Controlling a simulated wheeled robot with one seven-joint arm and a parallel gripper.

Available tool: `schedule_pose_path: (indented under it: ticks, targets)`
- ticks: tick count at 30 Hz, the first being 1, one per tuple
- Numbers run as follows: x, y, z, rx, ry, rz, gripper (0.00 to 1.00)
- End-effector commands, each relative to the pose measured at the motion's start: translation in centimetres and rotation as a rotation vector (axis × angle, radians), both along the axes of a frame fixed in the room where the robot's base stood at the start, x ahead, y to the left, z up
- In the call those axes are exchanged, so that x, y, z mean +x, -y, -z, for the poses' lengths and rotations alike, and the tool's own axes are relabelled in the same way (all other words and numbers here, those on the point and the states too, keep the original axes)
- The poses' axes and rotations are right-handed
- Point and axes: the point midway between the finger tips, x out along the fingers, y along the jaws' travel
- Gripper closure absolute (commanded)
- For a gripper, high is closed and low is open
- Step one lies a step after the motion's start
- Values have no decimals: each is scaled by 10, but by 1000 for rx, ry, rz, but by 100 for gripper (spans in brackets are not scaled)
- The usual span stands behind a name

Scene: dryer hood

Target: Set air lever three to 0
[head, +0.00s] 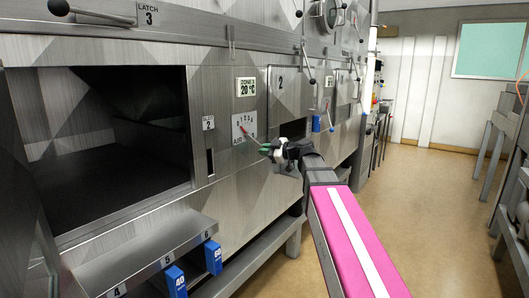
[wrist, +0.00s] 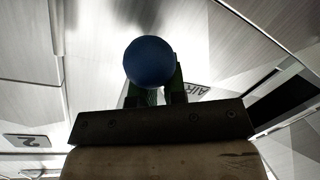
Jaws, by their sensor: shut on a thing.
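A white dial plate (head: 244,128) with a number scale and the word AIR is on the metal front in the head view; its lever number is not legible. A thin lever (head: 254,138) runs from the dial down and right to my gripper (head: 267,150). In the wrist view a round blue knob (wrist: 150,62) sits at the green fingers of my gripper (wrist: 156,92), which are shut on it. The fingers hide part of the lever. The AIR plate (wrist: 206,92) shows upside down behind the fingers.
An open dark compartment (head: 110,130) is at left, with a shelf (head: 140,255) and blue tags (head: 213,257) below it. A ZONE display (head: 246,87) reading 20 °C is above the dial. Other levers (head: 305,60) stick out above right. Open floor (head: 420,200) lies at right.

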Motion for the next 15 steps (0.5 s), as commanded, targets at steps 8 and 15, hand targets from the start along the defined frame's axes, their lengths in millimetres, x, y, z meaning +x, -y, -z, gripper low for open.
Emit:
schedule_pose_path:
  ticks: [8, 15]
  targets:
    - [2, 1, -1, -3, 8, 4, 82]
    - [1, 1, -1, -2, 5, 2, 64]
